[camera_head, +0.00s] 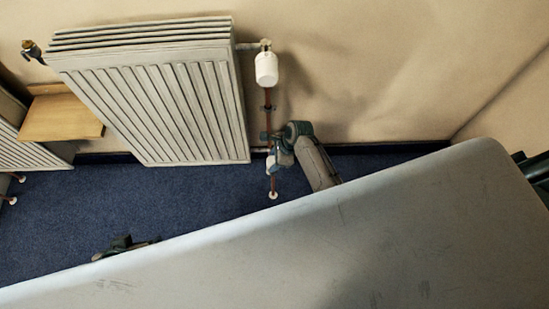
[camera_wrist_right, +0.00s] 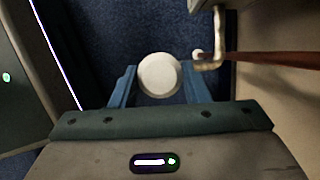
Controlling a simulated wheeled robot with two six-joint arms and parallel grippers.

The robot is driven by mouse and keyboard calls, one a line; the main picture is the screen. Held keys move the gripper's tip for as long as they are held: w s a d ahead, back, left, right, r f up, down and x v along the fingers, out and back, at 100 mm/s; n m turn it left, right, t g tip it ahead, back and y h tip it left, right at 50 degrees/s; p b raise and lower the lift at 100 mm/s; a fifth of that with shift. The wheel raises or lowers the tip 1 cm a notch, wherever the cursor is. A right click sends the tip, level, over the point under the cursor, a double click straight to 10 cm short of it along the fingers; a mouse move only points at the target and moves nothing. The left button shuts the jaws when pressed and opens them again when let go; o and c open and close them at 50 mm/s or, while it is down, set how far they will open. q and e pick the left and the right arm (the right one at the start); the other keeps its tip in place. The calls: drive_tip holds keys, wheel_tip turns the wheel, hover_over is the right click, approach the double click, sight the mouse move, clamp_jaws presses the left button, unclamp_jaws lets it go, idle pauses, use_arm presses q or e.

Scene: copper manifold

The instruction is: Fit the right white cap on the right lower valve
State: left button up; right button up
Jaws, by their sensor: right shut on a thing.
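My right gripper (camera_head: 272,160) is beside the copper pipe to the right of the radiator, low near the floor. In the right wrist view its blue fingers (camera_wrist_right: 159,88) are shut on a round white cap (camera_wrist_right: 159,74). The cap also shows small and pale in the head view (camera_head: 270,165). The right lower valve (camera_wrist_right: 216,50) appears as a pale brass elbow just right of the cap, apart from it in the picture. In the head view the gripper and arm partly cover that area. My left gripper (camera_head: 122,243) is mostly hidden behind a pale panel edge; its jaws cannot be made out.
A white radiator (camera_head: 150,95) hangs on the beige wall. A white cap (camera_head: 266,68) sits on its upper right valve. The copper pipe (camera_wrist_right: 275,59) runs close to the right finger. A wooden shelf (camera_head: 60,117) is at left. Blue carpet (camera_head: 80,210) is clear.

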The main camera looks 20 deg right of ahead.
use_arm(q)
drive_tip(key=shift+r+p, duration=0.45)
use_arm(e)
drive_tip(key=shift+f, duration=0.1)
idle(0.4)
use_arm(q)
drive_tip(key=shift+f+b, duration=0.45)
use_arm(e)
drive_tip(key=shift+f, duration=0.95)
idle(0.4)
drive_tip(key=o, duration=1)
drive_tip(key=shift+o, duration=0.2)
use_arm(q)
drive_tip(key=shift+s+a, duration=0.1)
use_arm(e)
drive_tip(key=p+v, duration=0.1)
drive_tip(key=v, duration=0.2)
drive_tip(key=shift+w, duration=0.1)
use_arm(q)
drive_tip(key=f, duration=0.1)
drive_tip(key=a+f+g+p, duration=0.1)
drive_tip(key=f, duration=0.1)
drive_tip(key=a+f+g, duration=0.1)
drive_tip(key=shift+f+y+p, duration=0.3)
drive_tip(key=shift+y+p, duration=0.1)
use_arm(e)
drive_tip(key=v, duration=0.7)
drive_tip(key=shift+d+r, duration=0.15)
drive_tip(key=shift+r, duration=0.2)
